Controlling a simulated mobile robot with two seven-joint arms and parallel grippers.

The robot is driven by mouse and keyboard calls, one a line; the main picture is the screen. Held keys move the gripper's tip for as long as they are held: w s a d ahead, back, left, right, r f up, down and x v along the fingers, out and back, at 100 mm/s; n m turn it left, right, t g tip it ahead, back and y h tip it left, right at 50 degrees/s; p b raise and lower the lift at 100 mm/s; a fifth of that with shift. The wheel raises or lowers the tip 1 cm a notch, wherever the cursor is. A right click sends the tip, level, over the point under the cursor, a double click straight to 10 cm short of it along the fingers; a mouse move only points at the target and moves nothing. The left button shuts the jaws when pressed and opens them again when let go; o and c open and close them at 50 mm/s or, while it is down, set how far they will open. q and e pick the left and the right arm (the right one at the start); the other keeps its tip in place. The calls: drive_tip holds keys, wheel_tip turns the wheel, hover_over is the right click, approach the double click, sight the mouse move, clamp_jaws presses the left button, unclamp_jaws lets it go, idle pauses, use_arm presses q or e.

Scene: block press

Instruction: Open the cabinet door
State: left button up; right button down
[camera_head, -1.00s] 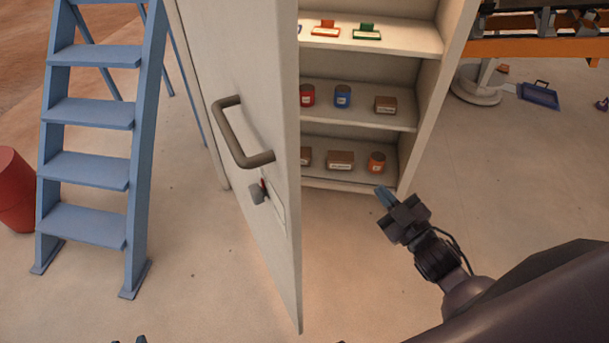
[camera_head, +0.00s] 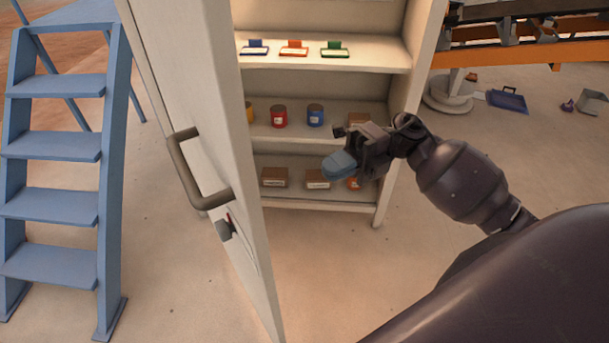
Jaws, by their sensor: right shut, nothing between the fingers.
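The cabinet door (camera_head: 205,85) is white and stands partly open, swung out toward me on the left side of the cabinet (camera_head: 397,150). Its outer face has a dark bar handle (camera_head: 183,172) and below it a small grey latch (camera_head: 225,230). My right gripper (camera_head: 338,164) is shut and empty. It is in front of the cabinet's lower shelves, to the right of the door's free edge, and seems apart from the door. It hides part of the shelf contents. My left gripper is not in view.
Shelves hold colored stamps or tags (camera_head: 294,48), cans (camera_head: 279,117) and small boxes (camera_head: 274,177). A blue stepladder (camera_head: 52,202) stands left of the door. An orange-framed conveyor (camera_head: 520,52) and a blue dustpan (camera_head: 507,100) are at the right. Floor in front is clear.

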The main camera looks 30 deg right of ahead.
drive_tip(key=a+p, duration=0.2)
drive_tip(key=a, duration=1.1)
drive_tip(key=shift+s+p, duration=0.25)
drive_tip(key=shift+p, duration=0.15)
drive_tip(key=shift+a, duration=0.1)
